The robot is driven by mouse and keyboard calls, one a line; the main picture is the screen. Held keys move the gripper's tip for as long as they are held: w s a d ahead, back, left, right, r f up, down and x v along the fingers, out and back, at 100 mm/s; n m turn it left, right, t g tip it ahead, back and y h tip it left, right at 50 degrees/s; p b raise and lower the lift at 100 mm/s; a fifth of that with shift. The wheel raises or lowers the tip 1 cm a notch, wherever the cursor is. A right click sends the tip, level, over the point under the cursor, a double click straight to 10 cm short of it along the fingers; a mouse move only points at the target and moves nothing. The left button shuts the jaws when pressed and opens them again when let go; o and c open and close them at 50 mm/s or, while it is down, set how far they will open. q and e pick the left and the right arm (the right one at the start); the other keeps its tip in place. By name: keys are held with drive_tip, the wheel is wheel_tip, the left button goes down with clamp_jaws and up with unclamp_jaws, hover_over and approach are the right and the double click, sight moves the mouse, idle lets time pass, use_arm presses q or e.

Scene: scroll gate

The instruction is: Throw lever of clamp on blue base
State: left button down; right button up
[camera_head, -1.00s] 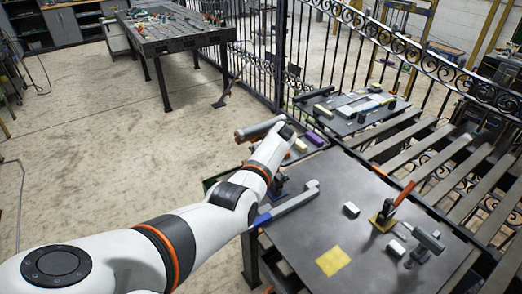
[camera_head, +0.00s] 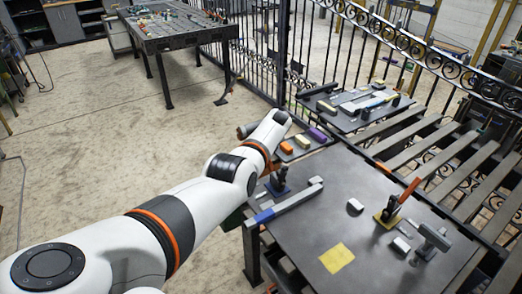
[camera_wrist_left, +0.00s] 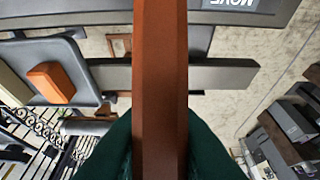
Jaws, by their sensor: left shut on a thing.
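The blue base (camera_head: 278,188) sits on the dark bench, left of its middle, with a dark clamp body standing on it. In the left wrist view, my left gripper (camera_wrist_left: 160,140), with dark green fingers, is shut on an orange-brown bar (camera_wrist_left: 160,70) that runs up the picture. This bar looks like the clamp's lever. My right gripper is not in view.
A second clamp with an orange lever (camera_head: 408,190) stands on a yellow base (camera_head: 386,219) at right. A grey bar (camera_head: 290,202) lies near the blue base. A yellow patch (camera_head: 336,257) marks the bench. A tray holds an orange block (camera_head: 287,148). A fence (camera_head: 345,50) stands behind.

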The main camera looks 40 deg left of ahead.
sight(269, 161)
use_arm(q)
drive_tip(key=c, duration=1.6)
unclamp_jaws()
drive_tip(key=shift+s+f, duration=0.1)
drive_tip(key=shift+f, duration=0.05)
drive_tip(key=shift+o, duration=1.2)
drive_tip(key=shift+a, duration=0.1)
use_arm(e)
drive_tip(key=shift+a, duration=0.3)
